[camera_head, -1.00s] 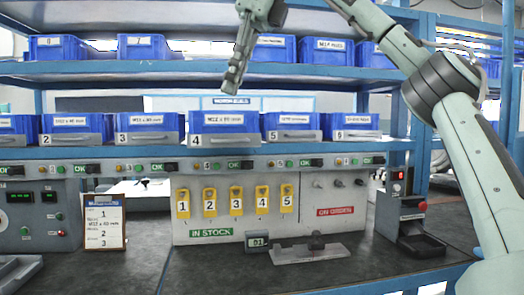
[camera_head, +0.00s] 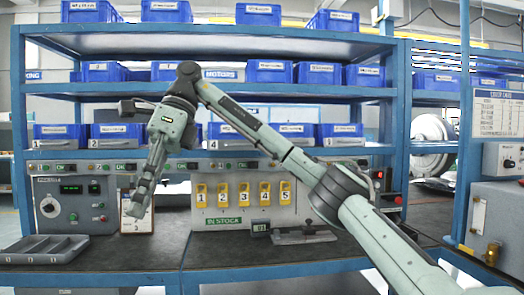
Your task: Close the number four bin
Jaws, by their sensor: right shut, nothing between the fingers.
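The number four bin (camera_head: 233,130) is a blue bin with a grey front plate marked 4, on the lower shelf left of bin 5 (camera_head: 291,130). My right arm crosses in front of part of it. Its front looks a little lower than bin 5's, but I cannot tell how far out it stands. My right gripper (camera_head: 136,206) points down, left of and below the bin, well apart from it. Its fingers are shut and empty, in front of the paper card (camera_head: 137,224). My left gripper is not in view.
A grey control box (camera_head: 75,208) and a grey tray (camera_head: 42,251) are at the left of the bench. The yellow-tagged panel (camera_head: 231,218) stands below the bins. A gauge with a grey base (camera_head: 304,236) lies on the dark worktop. A blue post (camera_head: 403,130) bounds the shelf at right.

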